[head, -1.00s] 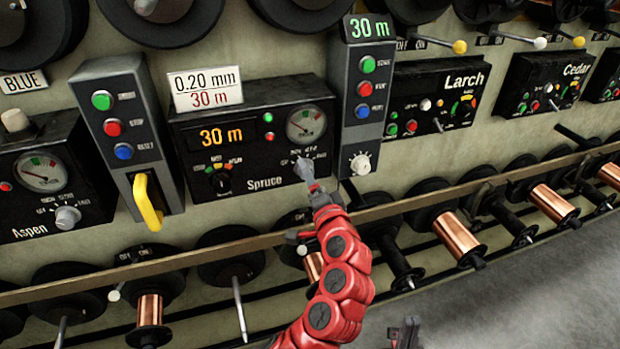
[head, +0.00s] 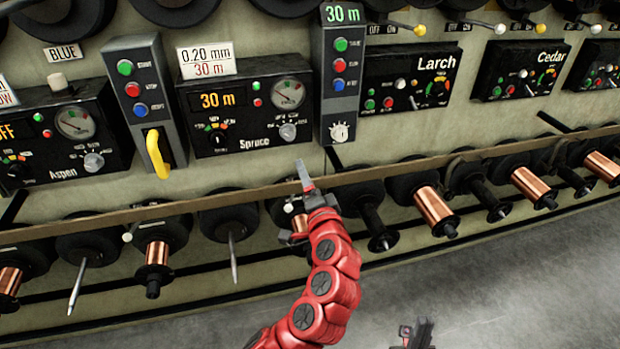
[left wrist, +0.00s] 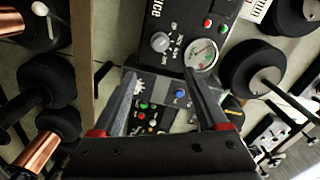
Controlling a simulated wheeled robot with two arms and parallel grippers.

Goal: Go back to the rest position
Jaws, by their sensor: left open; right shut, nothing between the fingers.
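My left gripper (head: 298,198), on the red arm, is open and empty. It is in front of the rail, below the Spruce panel (head: 215,166), and apart from the panel's lower right knob (head: 288,131). In the left wrist view its two fingers (left wrist: 167,98) are spread with nothing between them, and the Spruce knob (left wrist: 160,42) and gauge (left wrist: 203,55) lie beyond them. My right gripper (head: 418,332) is shut and empty at the bottom edge of the head view, over the grey floor; most of its arm is out of view.
A long rail (head: 400,170) runs across above a row of spools, some with copper wire (head: 434,207). A yellow handle (head: 157,153) sticks out left of Spruce. Aspen (head: 60,140), Larch (head: 409,80) and Cedar (head: 524,70) panels line the wall. The floor (head: 510,280) is clear.

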